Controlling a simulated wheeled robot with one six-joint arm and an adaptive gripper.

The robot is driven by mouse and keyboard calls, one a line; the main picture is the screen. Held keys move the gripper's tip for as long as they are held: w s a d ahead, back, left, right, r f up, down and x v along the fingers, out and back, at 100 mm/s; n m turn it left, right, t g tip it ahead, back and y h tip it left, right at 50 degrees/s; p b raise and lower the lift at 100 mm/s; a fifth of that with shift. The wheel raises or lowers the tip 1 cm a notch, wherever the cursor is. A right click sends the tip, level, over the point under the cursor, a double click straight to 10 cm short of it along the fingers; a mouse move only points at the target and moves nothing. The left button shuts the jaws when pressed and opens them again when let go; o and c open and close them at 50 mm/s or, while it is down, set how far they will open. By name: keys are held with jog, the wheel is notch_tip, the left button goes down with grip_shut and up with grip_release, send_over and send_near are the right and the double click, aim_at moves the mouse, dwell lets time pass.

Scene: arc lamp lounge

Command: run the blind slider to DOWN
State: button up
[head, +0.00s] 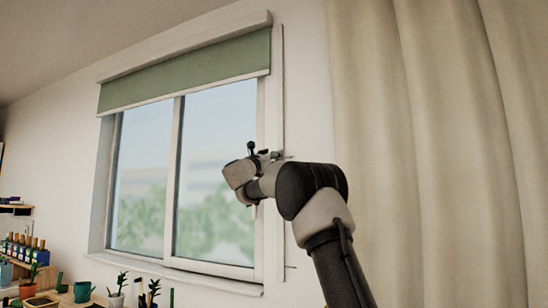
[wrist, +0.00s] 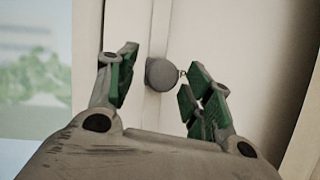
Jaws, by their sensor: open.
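The green roller blind (head: 190,74) covers only the top of the window in the head view. A narrow white vertical rail (head: 280,80) runs down the wall right of the window. In the wrist view a round grey knob (wrist: 162,74), which looks like the slider, sits on the rail. My gripper (wrist: 160,64) is open, with its green-padded fingers on either side of the knob. Gaps show on both sides, and the depth between fingertips and knob is hard to judge. In the head view my gripper (head: 257,153) is in front of the rail, and my arm hides the knob.
A beige curtain (head: 430,150) hangs right of the rail. The window sill (head: 180,278) juts out below the glass. Potted plants (head: 118,285) and several small bottles (head: 28,248) stand at the lower left. The rail's lower stretch looks clear.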

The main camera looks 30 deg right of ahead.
jog(key=shift+x, duration=0.85)
